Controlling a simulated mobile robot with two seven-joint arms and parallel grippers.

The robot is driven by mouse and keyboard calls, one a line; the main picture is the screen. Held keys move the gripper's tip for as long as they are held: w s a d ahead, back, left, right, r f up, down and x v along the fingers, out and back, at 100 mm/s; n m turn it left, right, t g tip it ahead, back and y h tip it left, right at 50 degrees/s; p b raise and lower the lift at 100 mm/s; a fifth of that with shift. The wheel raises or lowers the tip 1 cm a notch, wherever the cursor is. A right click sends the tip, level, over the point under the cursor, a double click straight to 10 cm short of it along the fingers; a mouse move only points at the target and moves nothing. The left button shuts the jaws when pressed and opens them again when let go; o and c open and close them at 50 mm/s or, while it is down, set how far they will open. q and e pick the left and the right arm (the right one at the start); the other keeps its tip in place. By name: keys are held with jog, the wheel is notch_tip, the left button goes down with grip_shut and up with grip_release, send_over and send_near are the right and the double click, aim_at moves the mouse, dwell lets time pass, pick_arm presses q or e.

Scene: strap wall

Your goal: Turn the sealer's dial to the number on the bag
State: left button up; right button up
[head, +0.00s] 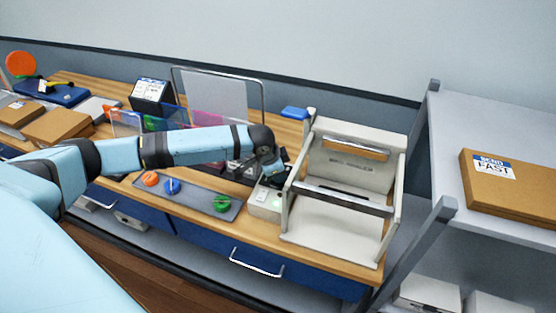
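The sealer (345,214) is a beige frame with a crossbar, standing on the right end of the wooden bench. A small beige control box (264,207) with a pale green round spot and a label sits against its left side. My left gripper (273,178) is dark and small, pointing down at the top rear of this box. It covers that part, so I cannot make out the dial or whether the fingers touch it. I cannot tell if the fingers are open or shut. My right gripper is out of view. I cannot make out a bag with a number.
A grey tray (188,197) with orange, blue and green items lies left of the box. Coloured dividers (205,120) stand behind my arm. A blue block (295,113) lies behind the sealer. A grey shelf (443,125) with a cardboard box (515,188) stands right.

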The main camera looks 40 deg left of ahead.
pick_arm(q)
jog(key=shift+r+m+p, duration=0.25)
jog(key=shift+m+p, duration=0.35)
jog(key=shift+m, duration=0.2)
jog(key=shift+f+m+h+p, duration=0.1)
jog(key=shift+m+h+p, duration=0.2)
jog(key=shift+m+p, duration=0.25)
jog(key=shift+m, duration=0.25)
jog(key=o, duration=0.6)
jog(key=shift+f, duration=0.1)
jog(key=shift+o, duration=0.2)
jog(key=b+v, duration=0.1)
jog(key=v, duration=1.2)
jog(key=shift+a+r+b, duration=0.15)
jog(key=shift+r+b, duration=0.15)
jog(key=shift+r, duration=0.15)
jog(key=shift+w, duration=0.1)
